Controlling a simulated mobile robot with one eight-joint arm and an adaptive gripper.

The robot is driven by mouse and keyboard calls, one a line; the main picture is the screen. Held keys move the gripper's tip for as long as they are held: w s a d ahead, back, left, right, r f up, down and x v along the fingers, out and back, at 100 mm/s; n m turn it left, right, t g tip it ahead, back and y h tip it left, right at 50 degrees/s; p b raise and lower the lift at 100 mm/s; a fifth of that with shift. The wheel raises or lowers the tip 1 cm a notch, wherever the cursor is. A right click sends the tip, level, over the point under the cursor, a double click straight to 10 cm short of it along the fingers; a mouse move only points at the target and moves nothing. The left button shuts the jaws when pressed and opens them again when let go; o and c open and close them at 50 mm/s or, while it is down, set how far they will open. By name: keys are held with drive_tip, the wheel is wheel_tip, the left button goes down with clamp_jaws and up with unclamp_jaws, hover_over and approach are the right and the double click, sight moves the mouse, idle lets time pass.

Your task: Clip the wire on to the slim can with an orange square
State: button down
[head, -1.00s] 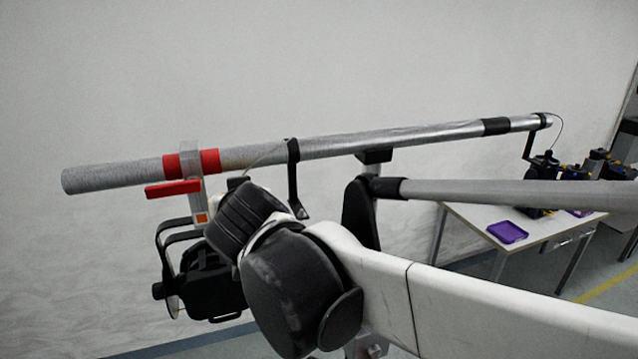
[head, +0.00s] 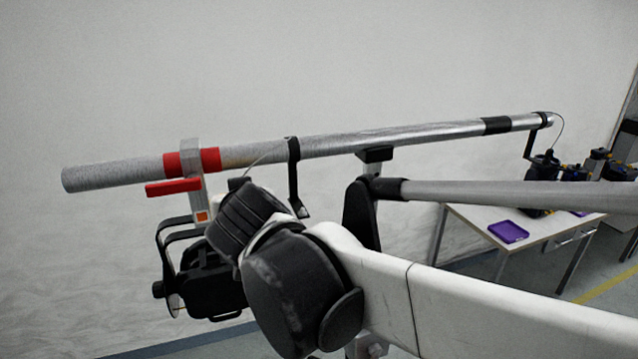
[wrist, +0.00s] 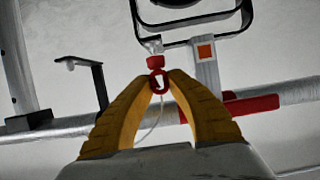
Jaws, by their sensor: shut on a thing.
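The slim can (head: 212,290) is dark and hangs by a black yoke under the left part of a silver pipe (head: 360,143). An orange square (head: 202,217) is on its grey clamp, which has red jaws and a red handle (head: 173,188). The orange square also shows in the wrist view (wrist: 204,51), right of my fingers. My gripper (wrist: 163,77), with yellow-brown fingers, is shut on a small red clip (wrist: 156,70). The thin pale wire (wrist: 150,128) hangs from the clip. The clip is close to the yoke (wrist: 185,38). In the head view my arm hides my gripper.
A black hook-shaped bracket (head: 294,175) hangs from the pipe right of the clamp. Another can (head: 543,165) hangs at the pipe's right end. A white table (head: 545,230) with a purple tray (head: 508,232) stands at the right. A pale wall is behind.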

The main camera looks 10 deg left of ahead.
drive_tip(key=shift+f+b, duration=0.6)
drive_tip(key=shift+f, duration=0.3)
idle(0.6)
idle(0.3)
drive_tip(key=c, duration=1.3)
unclamp_jaws()
drive_tip(key=v, duration=1.2)
